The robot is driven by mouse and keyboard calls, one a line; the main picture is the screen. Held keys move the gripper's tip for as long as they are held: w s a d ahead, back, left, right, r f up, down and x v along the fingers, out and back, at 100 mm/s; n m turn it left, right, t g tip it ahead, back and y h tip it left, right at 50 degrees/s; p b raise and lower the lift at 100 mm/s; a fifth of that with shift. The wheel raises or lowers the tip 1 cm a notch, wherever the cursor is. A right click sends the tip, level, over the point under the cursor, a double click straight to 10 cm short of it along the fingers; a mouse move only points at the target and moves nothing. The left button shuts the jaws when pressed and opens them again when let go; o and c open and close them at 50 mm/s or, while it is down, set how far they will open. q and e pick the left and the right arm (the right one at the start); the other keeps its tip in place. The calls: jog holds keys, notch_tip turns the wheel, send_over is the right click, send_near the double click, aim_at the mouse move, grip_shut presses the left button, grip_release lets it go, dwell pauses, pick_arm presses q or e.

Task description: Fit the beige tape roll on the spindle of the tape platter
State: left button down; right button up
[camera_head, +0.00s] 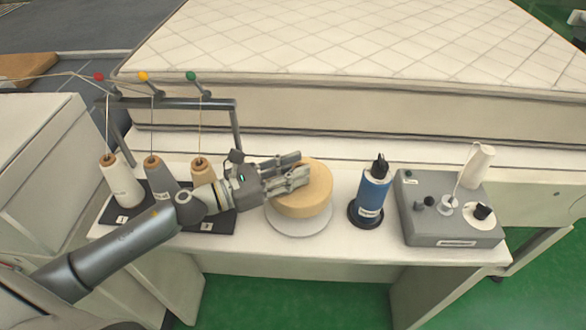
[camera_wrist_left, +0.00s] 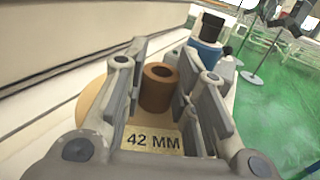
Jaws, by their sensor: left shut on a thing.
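The beige tape roll (camera_head: 316,192) is a thick disc directly over the white round tape platter (camera_head: 298,226) at the middle of the table. The platter's front rim shows below the roll; whether the roll rests on it I cannot tell. My left gripper (camera_head: 297,172) reaches in from the left over the roll's top and is shut on the roll's brown core. In the left wrist view the core (camera_wrist_left: 159,88) stands between the two fingers, with a "42 MM" label in front and the beige roll (camera_wrist_left: 92,108) at the left. The spindle is hidden.
Three thread cones (camera_head: 122,182) on a black base with a rack (camera_head: 170,103) stand left, partly behind my arm. A grey winder box (camera_head: 440,215) is farther right. The mattress (camera_head: 340,50) lies behind.

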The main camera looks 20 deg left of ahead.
pick_arm(q)
jog(key=shift+f+b, duration=2.8)
jog(key=shift+f, duration=0.15)
jog(key=c, duration=1.1)
grip_release()
jog(key=shift+v, duration=6)
jog(key=shift+r, duration=0.1)
